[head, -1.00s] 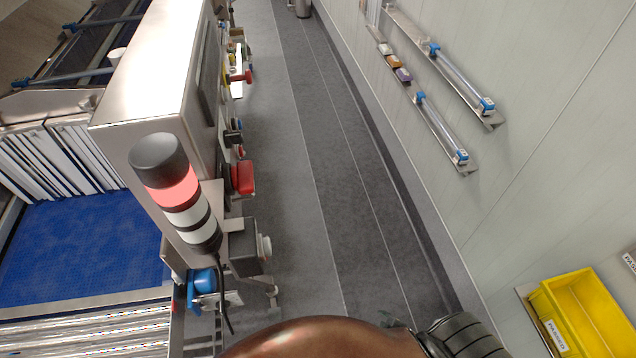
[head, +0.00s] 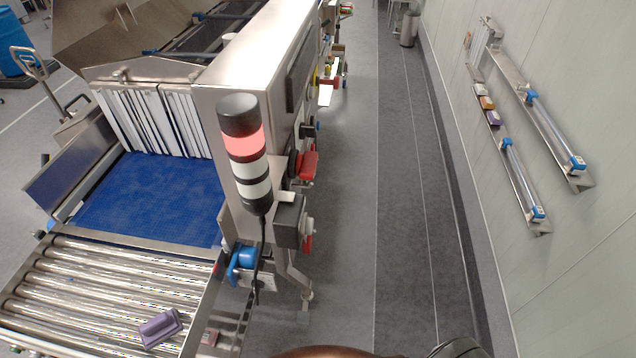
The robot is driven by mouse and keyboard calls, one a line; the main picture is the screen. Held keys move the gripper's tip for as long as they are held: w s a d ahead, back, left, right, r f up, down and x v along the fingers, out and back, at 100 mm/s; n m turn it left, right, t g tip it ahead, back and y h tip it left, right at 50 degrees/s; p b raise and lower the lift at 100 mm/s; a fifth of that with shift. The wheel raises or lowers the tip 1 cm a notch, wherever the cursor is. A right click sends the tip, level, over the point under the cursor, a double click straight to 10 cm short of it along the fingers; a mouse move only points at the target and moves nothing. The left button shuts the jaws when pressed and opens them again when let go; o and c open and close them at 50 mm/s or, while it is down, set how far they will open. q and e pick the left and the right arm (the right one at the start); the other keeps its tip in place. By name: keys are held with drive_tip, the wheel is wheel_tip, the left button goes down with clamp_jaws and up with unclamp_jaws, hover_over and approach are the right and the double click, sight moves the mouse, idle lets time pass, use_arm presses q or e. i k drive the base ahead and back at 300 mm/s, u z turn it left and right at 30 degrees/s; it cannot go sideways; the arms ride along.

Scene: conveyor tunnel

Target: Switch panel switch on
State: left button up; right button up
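The steel machine cabinet (head: 245,75) stands left of centre, with controls along its right side, seen edge-on. These include a red control (head: 308,165) and, lower down, a grey box with a pale round knob (head: 290,222). A dark panel (head: 301,75) sits higher on the same side. I cannot tell which control is the panel switch or its position. A stack light (head: 245,155) with a red segment looking lit stands in front of the cabinet. Neither gripper shows; only parts of my own body appear at the bottom edge.
A roller conveyor (head: 100,290) carrying a purple object (head: 160,327) leads to a blue belt (head: 150,195) and strip curtain. A blue device (head: 242,262) hangs below the stack light. A clear floor aisle (head: 400,200) runs between machine and the shelved wall (head: 580,230).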

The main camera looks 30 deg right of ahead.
sight(305, 164)
drive_tip(key=k, duration=0.45)
drive_tip(key=z, duration=0.7)
drive_tip(key=i, duration=0.5)
drive_tip(key=z, duration=0.05)
